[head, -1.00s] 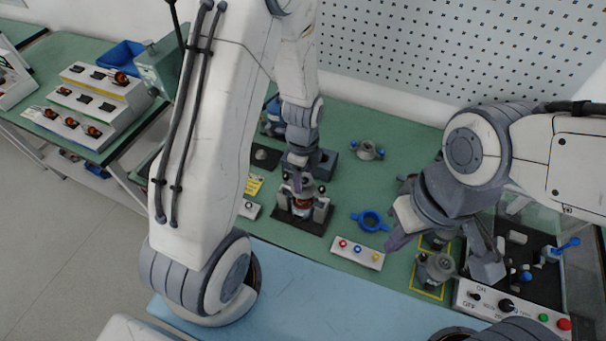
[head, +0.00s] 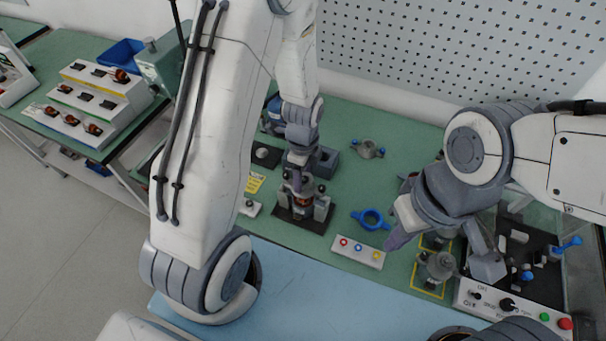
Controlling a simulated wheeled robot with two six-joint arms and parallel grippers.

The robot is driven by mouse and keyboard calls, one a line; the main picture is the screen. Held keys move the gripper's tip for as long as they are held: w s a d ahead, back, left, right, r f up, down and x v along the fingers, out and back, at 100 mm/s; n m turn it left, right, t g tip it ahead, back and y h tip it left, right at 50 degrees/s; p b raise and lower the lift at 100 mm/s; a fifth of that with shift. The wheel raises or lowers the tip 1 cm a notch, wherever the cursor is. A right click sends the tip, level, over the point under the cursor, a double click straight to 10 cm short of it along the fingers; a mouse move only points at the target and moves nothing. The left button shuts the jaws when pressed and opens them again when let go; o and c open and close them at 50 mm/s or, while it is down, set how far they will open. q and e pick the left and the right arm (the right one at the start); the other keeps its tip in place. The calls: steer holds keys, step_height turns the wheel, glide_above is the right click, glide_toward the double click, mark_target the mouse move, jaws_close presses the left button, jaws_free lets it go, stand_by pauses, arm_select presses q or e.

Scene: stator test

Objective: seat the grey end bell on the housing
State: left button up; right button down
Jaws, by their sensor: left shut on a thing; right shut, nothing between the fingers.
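My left gripper (head: 298,176) points down over the dark assembly stand (head: 290,217) at mid-bench. It is shut on a small grey part that looks like the grey end bell (head: 306,187), mostly hidden by the fingers. Directly below is the housing (head: 303,202), with copper-orange showing, between the stand's grey uprights. I cannot tell whether the end bell touches the housing. My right gripper (head: 395,241) is shut and empty, right of the stand above the button strip's right end.
A grey lugged part (head: 437,266) sits in a yellow-outlined square; another (head: 368,149) stands behind. A control box (head: 512,303) and black tray (head: 535,285) are at right. A blue mat covers the front.

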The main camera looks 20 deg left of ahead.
arm_select(q)
steer(key=shift+f+b, duration=0.95)
steer(key=shift+f, duration=0.5)
steer(key=shift+f+b, duration=0.9)
steer(key=shift+f, duration=0.3)
steer(key=o, duration=1.3)
steer(key=shift+r, duration=0.15)
